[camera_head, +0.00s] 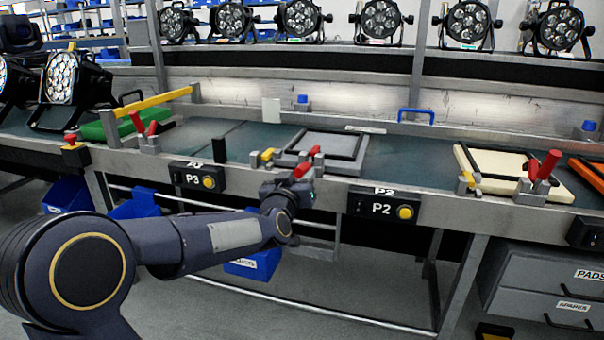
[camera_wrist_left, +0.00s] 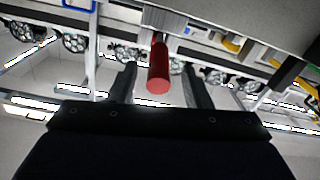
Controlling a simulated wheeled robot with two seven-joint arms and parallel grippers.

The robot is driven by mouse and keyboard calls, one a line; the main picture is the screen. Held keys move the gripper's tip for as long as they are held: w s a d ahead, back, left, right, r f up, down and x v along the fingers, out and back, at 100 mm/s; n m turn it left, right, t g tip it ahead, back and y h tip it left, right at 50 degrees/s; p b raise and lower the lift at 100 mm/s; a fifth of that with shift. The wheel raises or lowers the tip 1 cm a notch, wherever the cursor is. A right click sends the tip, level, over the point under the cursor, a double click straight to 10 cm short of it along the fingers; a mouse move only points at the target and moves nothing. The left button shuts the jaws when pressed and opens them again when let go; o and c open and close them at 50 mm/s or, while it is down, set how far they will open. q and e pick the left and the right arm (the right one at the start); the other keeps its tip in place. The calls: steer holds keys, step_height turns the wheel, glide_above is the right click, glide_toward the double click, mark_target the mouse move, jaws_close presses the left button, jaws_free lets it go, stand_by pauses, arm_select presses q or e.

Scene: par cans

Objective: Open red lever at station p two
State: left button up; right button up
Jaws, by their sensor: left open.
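The red lever (camera_head: 303,169) sits at the bench's front edge, left of the P2 label (camera_head: 381,209), beside a grey plate in a dark frame (camera_head: 325,145). My left gripper (camera_head: 297,187) is at this lever, just in front of the bench edge. In the left wrist view the red lever (camera_wrist_left: 158,70) points toward the camera between two separated fingers (camera_wrist_left: 160,88). A gap shows on both sides of it, so the left gripper is open around the lever, not clamped. The lever's base is partly hidden in the head view. My right gripper is out of view.
Other red levers stand at the left station (camera_head: 152,128) and the right station (camera_head: 549,164). P3 (camera_head: 192,179) and P2 boxes with yellow buttons hang on the bench front. Par cans (camera_head: 383,20) line the shelf behind. Grey drawers (camera_head: 550,290) stand lower right.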

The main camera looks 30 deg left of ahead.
arm_select(q)
steer(key=shift+b+x, duration=0.35)
steer(key=shift+x, duration=1.7)
jaws_close()
